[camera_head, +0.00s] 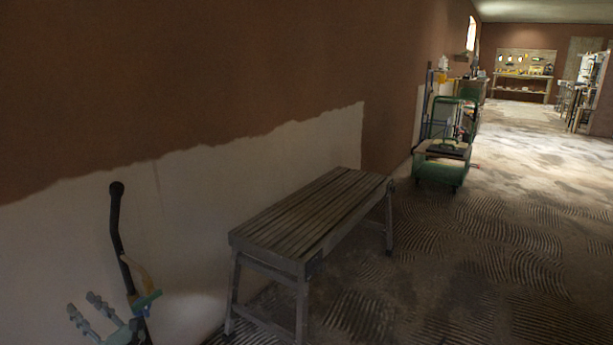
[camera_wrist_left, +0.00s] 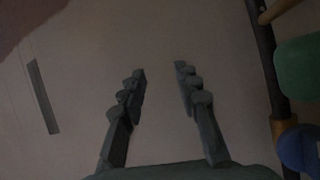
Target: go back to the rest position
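My left gripper (camera_head: 82,303) shows at the bottom left of the head view, in front of the pale lower wall. In the left wrist view the two grey fingers of my left gripper (camera_wrist_left: 160,70) stand apart. Nothing is between them, and only plain wall shows beyond. My right gripper is in neither view.
A dark upright pole (camera_head: 116,232) with yellow and green parts stands close to the right of my left gripper; it also shows in the wrist view (camera_wrist_left: 266,60). A slatted wooden bench (camera_head: 310,212) stands along the wall. A green cart (camera_head: 440,170) is farther back. Floor to the right is clear.

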